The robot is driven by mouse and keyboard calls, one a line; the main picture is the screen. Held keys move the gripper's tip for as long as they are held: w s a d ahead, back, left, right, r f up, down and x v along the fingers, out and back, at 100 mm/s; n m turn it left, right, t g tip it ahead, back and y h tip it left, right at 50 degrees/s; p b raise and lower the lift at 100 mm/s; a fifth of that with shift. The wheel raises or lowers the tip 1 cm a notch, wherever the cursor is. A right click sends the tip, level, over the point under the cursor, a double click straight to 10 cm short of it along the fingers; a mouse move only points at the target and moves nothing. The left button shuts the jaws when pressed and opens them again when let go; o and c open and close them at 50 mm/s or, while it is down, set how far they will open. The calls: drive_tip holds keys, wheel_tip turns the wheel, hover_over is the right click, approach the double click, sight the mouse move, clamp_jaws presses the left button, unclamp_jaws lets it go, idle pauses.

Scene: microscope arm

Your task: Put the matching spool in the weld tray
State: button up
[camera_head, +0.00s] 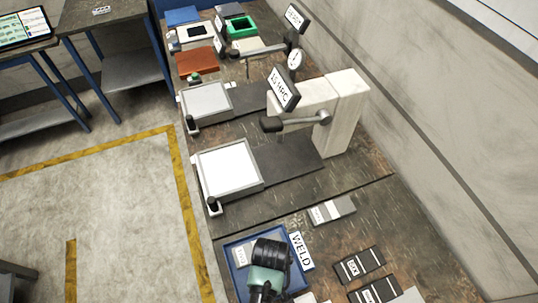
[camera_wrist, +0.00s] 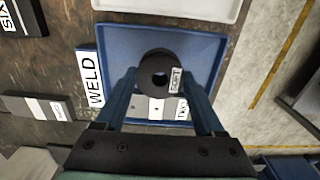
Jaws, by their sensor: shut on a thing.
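A black spool (camera_wrist: 153,82) with a round centre hole and a small white label is between the fingers of my gripper (camera_wrist: 160,88) in the wrist view. The gripper is shut on it. The spool is over the inside of the blue weld tray (camera_wrist: 213,48); I cannot tell whether it touches the tray floor. The white WELD sign (camera_wrist: 91,78) stands beside the tray. In the head view my gripper (camera_head: 270,262) is over the blue tray (camera_head: 237,280), next to the WELD sign (camera_head: 300,251). The spool cannot be told apart from the gripper there.
A grey-and-white labelled block (camera_head: 242,254) lies in the tray. Another grey block (camera_head: 332,210) and dark labelled blocks (camera_head: 360,266) lie on the bench to the right. Scales with white plates (camera_head: 228,168) stand farther back.

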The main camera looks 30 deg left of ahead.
drive_tip(key=shift+f, duration=1.8)
drive_tip(key=shift+f, duration=0.15)
drive_tip(key=o, duration=1.5)
wheel_tip(320, 180, up, 12)
